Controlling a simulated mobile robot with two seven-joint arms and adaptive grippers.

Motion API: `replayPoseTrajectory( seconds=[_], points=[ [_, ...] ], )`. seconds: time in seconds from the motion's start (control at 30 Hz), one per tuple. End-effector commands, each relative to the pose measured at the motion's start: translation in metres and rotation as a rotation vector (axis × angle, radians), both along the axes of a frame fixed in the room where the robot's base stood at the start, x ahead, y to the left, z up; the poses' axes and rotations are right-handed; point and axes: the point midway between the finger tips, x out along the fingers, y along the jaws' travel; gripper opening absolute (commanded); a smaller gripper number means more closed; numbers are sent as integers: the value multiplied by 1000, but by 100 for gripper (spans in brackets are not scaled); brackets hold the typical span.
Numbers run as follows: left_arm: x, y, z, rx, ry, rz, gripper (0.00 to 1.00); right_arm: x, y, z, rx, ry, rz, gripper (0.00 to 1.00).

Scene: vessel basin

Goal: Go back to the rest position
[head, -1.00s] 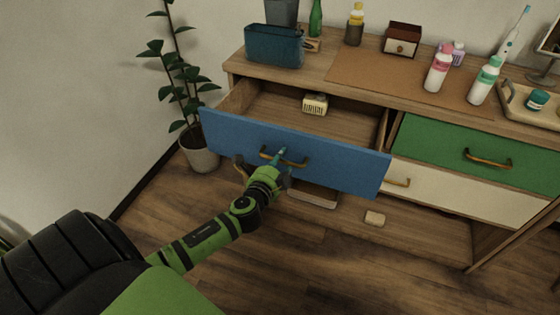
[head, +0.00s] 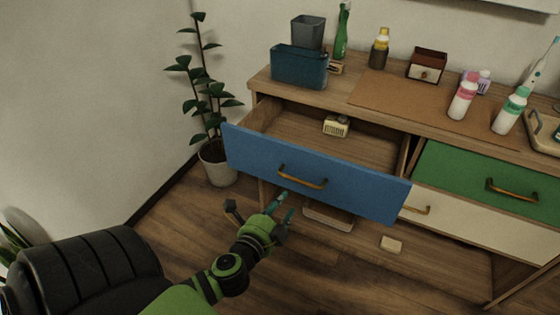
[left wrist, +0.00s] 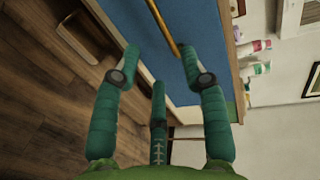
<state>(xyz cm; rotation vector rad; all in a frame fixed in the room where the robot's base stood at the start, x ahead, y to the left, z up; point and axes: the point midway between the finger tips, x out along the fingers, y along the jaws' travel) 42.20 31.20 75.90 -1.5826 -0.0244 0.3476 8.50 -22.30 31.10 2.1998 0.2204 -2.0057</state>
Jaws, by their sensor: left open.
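My left gripper (head: 281,206) is open and empty, in front of and a little below the handle (head: 302,177) of the blue drawer (head: 370,193). The drawer stands pulled out, with a small cream object (head: 337,126) inside it. In the left wrist view the open fingers of the left gripper (left wrist: 160,72) point toward the blue drawer front (left wrist: 205,30), and the brass handle (left wrist: 160,25) runs beyond the fingertips, apart from them. My right gripper is not in view.
The dresser top holds a teal bin (head: 299,67), several bottles, a small brown box (head: 427,65) and a tray (head: 543,132). A potted plant (head: 216,160) stands left of the dresser. A green drawer (head: 480,180) is at right. A small beige block (head: 391,244) lies low in front. Wooden floor is clear at left.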

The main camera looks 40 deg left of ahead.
Motion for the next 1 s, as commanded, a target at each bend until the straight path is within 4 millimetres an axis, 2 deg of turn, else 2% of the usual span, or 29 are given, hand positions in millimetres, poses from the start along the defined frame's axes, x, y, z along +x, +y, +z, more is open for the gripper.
replayPoseTrajectory(
  seconds=[0.47, 0.57, 0.67, 0.77, 0.8, 0.9, 1.0],
  points=[
    [0, 0, -1, -1, 1, 0, 43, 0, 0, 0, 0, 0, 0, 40],
    [-1, 2, -14, -25, 31, 9, 43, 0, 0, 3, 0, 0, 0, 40],
    [-7, 5, -54, -97, 113, 36, 43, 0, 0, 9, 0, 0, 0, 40],
    [-25, 7, -117, -224, 245, 88, 43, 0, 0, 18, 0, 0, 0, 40],
    [-36, 6, -145, -287, 304, 118, 43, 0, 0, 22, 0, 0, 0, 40],
    [-73, 0, -211, -445, 443, 205, 43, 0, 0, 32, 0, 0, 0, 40],
    [-118, -13, -267, -596, 570, 310, 43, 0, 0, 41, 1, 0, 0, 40]
  ],
)
